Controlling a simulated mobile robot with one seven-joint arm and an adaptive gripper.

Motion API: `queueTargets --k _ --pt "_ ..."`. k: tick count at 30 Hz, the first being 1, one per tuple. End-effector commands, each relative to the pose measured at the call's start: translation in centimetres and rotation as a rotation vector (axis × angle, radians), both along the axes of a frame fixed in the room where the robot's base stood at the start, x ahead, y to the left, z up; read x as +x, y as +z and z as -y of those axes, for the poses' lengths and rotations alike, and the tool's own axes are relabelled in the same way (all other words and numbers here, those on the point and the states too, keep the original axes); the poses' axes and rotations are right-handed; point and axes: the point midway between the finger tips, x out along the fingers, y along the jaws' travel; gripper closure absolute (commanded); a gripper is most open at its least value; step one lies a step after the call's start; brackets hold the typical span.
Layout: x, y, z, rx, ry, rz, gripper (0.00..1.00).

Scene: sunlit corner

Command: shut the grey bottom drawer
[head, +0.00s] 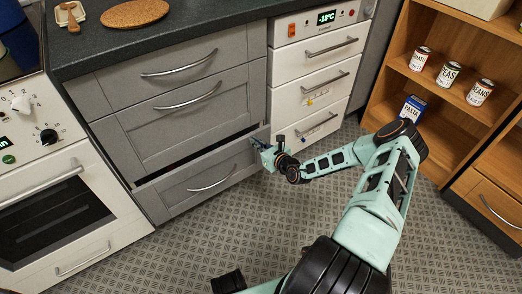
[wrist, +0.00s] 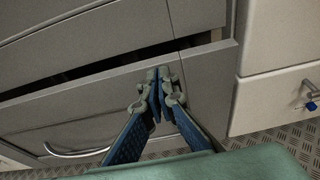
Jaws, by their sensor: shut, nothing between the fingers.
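The grey bottom drawer (head: 205,178) sits low in the grey cabinet in the head view, with a curved metal handle. It stands slightly open, with a dark gap above its front. The drawer front also shows in the wrist view (wrist: 75,118), its handle at the lower left. My gripper (head: 257,145) is at the upper right part of the drawer front. In the wrist view my gripper (wrist: 158,75) is shut and empty, its fingertips at the upper part of the front, near its right end. I cannot tell whether they touch it.
Two closed grey drawers (head: 170,85) are above. A white drawer unit (head: 310,85) stands right of the cabinet, and a white oven (head: 70,200) stands to its left. A wooden shelf (head: 445,95) with cans is at the far right. The patterned floor (head: 200,245) in front is clear.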

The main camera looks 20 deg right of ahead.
Motion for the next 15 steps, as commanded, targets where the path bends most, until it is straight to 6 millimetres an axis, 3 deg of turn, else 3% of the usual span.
queueTargets --k 15 --pt "0.71 0.07 -0.24 -0.001 0.001 -0.001 1.0"
